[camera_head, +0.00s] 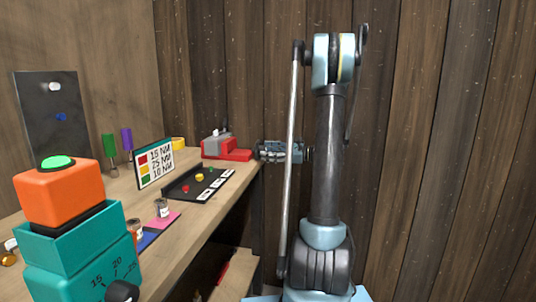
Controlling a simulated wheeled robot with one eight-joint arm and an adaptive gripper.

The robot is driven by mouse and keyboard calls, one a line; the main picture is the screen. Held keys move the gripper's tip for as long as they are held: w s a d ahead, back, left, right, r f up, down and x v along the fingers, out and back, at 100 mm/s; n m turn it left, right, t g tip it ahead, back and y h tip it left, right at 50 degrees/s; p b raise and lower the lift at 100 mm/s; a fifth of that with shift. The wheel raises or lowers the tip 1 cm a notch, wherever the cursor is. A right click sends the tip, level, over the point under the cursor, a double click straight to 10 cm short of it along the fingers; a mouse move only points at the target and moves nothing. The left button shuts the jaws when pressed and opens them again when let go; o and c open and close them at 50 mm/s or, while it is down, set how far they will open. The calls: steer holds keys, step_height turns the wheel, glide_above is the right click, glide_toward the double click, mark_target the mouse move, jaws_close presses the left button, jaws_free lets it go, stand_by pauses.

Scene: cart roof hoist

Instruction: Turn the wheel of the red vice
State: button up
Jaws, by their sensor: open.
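The red vice (238,154), red with grey parts on top, sits on the wooden workbench (215,214) near its far right end. My gripper (264,151) is just to the right of the vice, at about the same height, past the bench edge, and points left toward it. Its jaws are open, and I see nothing held between them. The wheel of the vice cannot be made out; it may be hidden behind or among the gripper fingers. I cannot tell whether the fingers touch the vice.
A black tray (181,196) with small coloured pieces and a torque sign (155,165) stand left of the vice. A teal device (72,262) with an orange box and green button fills the near left. Yellow tape (178,143) lies behind. Wooden walls (420,120) close the back and right.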

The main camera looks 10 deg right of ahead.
steer(key=shift+a, duration=0.15)
steer(key=c, duration=1.1)
steer(key=shift+o, duration=0.2)
steer(key=shift+n, duration=0.3)
steer(key=shift+n, duration=2.7)
steer(key=o, duration=1.1)
steer(key=shift+c, duration=0.2)
